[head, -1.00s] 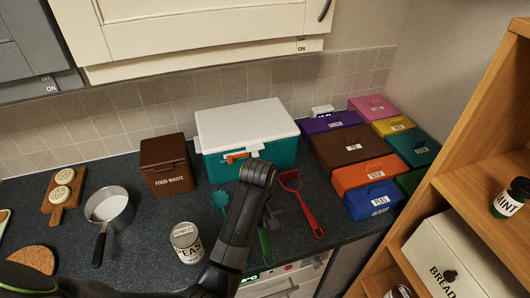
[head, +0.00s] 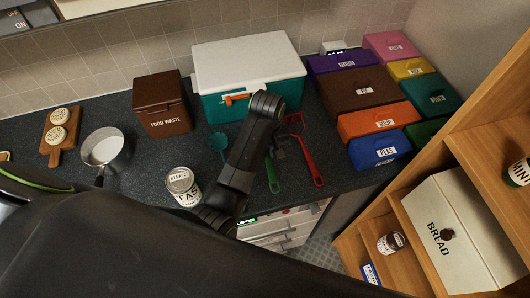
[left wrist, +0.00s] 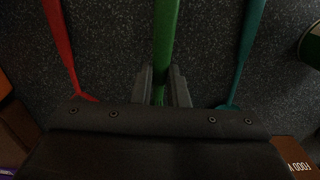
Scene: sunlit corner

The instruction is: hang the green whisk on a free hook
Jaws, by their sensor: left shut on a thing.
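The green whisk shows its green handle (head: 272,178) on the dark counter in the head view. Its head is hidden behind my left arm and gripper. My left gripper (head: 278,153) is over the handle. In the left wrist view the green handle (left wrist: 166,40) runs between the two fingers of the left gripper (left wrist: 164,88), which is shut on it. A red utensil (head: 308,162) lies to its right and a teal utensil (head: 218,141) to its left, both apart from the gripper. No hook shows in either view. My right gripper is not in view.
A teal box with a white lid (head: 248,55) and a brown food waste box (head: 161,104) stand behind. A can (head: 183,187) and a saucepan (head: 104,150) stand left. Coloured boxes (head: 378,150) fill the right. A wooden shelf (head: 462,150) stands front right.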

